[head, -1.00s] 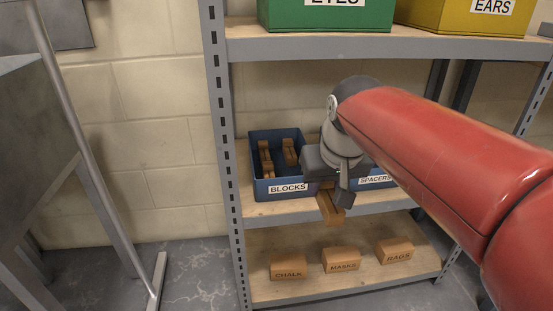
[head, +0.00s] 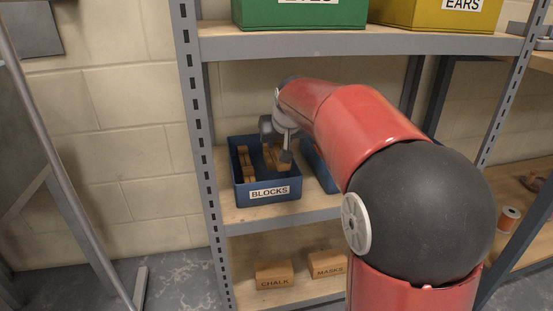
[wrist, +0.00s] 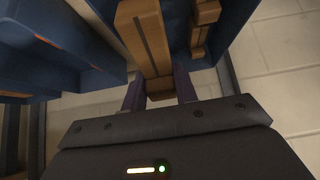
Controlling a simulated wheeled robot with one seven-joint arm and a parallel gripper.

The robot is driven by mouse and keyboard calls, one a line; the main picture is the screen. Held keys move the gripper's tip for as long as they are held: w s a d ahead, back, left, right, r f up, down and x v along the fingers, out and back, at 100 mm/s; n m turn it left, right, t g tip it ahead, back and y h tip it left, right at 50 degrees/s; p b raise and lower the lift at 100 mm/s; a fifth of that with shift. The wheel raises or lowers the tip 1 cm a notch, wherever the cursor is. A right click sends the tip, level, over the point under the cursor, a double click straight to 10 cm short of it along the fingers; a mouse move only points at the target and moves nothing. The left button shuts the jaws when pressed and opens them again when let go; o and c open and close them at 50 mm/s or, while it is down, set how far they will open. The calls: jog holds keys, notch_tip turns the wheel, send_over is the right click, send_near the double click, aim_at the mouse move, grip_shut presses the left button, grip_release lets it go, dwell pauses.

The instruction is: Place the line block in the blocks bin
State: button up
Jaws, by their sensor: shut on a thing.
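The blue blocks bin (head: 268,192), labelled BLOCKS, stands on the middle shelf in the head view. Wooden blocks (head: 246,165) lie in its left part. My gripper (head: 286,156) is at the bin's right part, with its fingers pointing down. In the wrist view my gripper (wrist: 158,88) is shut on the line block (wrist: 143,35), a long wooden piece whose near end shows between the fingers. Another wooden block (wrist: 204,28) lies beside it in the bin. I cannot tell whether the held block touches the bin floor.
Another blue bin (head: 318,168) stands close on the right, mostly hidden by my arm. The green bin (head: 300,14) and yellow bin (head: 435,14) are on the shelf above. Wooden blocks marked CHALK (head: 274,275) and MASKS (head: 326,265) lie on the lower shelf.

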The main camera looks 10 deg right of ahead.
aim_at(277, 155)
jog(key=f, duration=0.2)
jog(key=w+f+b, duration=0.1)
jog(key=f, duration=0.2)
jog(key=shift+w+f, duration=0.1)
jog(key=shift+f, duration=0.2)
jog(key=shift+w+r+g+p, duration=0.1)
jog(key=shift+w+g+p, duration=0.2)
jog(key=g, duration=0.1)
jog(key=w+g+p, duration=0.1)
jog(key=g, duration=0.1)
jog(key=shift+r, duration=0.1)
jog(key=shift+s+f, duration=0.1)
jog(key=shift+f, duration=0.8)
jog(key=shift+f, duration=0.1)
jog(key=shift+f+b, duration=0.5)
jog(key=o, duration=0.8)
